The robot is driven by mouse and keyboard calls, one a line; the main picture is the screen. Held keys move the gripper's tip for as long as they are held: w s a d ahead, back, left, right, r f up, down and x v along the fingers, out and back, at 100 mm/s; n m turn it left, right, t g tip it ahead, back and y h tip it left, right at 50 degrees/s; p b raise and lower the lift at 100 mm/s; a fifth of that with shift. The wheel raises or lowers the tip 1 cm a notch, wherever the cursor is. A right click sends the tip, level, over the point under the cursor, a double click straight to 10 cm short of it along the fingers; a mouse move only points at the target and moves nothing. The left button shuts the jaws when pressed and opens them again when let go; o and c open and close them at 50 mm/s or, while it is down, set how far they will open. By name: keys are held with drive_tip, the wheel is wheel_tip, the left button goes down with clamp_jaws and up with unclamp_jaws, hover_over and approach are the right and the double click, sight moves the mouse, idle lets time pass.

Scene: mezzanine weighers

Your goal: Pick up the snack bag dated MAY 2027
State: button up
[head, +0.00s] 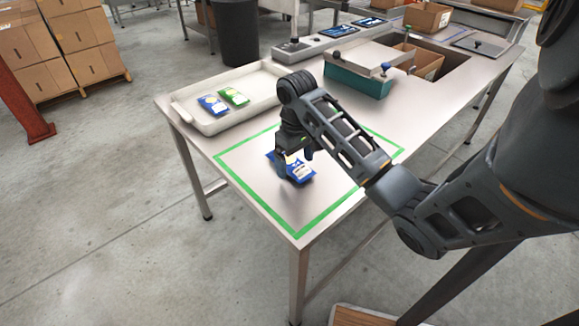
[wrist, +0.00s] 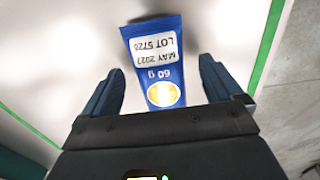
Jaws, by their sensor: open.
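A blue snack bag (wrist: 152,38) lies on the steel table inside a green outline. In the head view the bag (head: 300,175) is partly hidden by my gripper (head: 296,168). My gripper (wrist: 160,88) is open, its two fingers on either side of the bag's lower part in the picture. The bag is not gripped. I cannot tell how far the fingertips are above the table.
A white tray (head: 180,108) at the table's back left holds a blue bag (head: 212,105) and a green bag (head: 234,97). A teal box with a metal top (head: 358,80) stands behind the green outline (head: 250,205). An opening with cardboard boxes (head: 428,65) lies farther right.

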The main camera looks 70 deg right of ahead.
drive_tip(key=shift+f, duration=0.7)
drive_tip(key=c, duration=1.1)
drive_tip(key=shift+r, duration=0.1)
